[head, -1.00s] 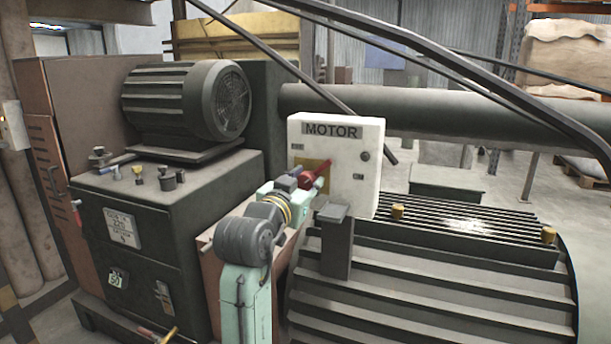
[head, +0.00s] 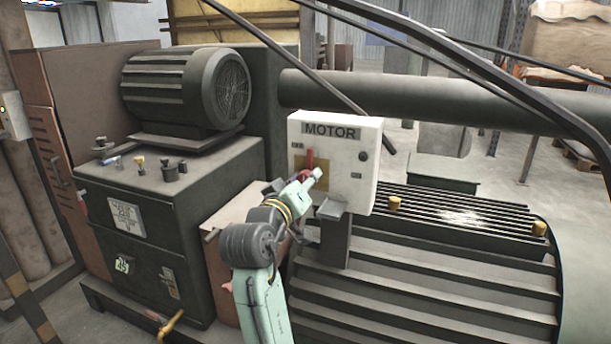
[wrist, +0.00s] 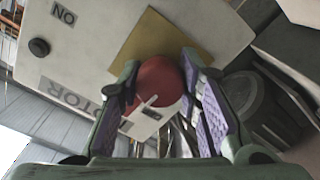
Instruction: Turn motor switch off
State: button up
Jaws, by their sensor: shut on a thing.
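The motor switch box (head: 340,185) is a white panel marked MOTOR, with a yellow plate (head: 322,172) on its front. The red switch (head: 309,158) on that plate has its handle pointing nearly straight up. A small label at the upper left of the plate is too blurred to read; the label at the right reads ON in the wrist view. My gripper (head: 304,178) is at the switch, partly hidden by my wrist. In the wrist view, the red round switch body (wrist: 157,82) is between my two fingers, and my gripper (wrist: 160,68) is shut on it.
The ribbed motor housing (head: 430,280) fills the lower right. A dark cabinet with a finned motor (head: 190,95) on top stands at the left. A thick pipe (head: 430,100) runs behind the box.

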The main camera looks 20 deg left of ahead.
jog(key=shift+n, duration=0.3)
jog(key=o, duration=1.1)
jog(key=shift+o, duration=0.2)
jog(key=s, duration=1.2)
jog(key=shift+a, duration=0.2)
jog(key=shift+a, duration=0.1)
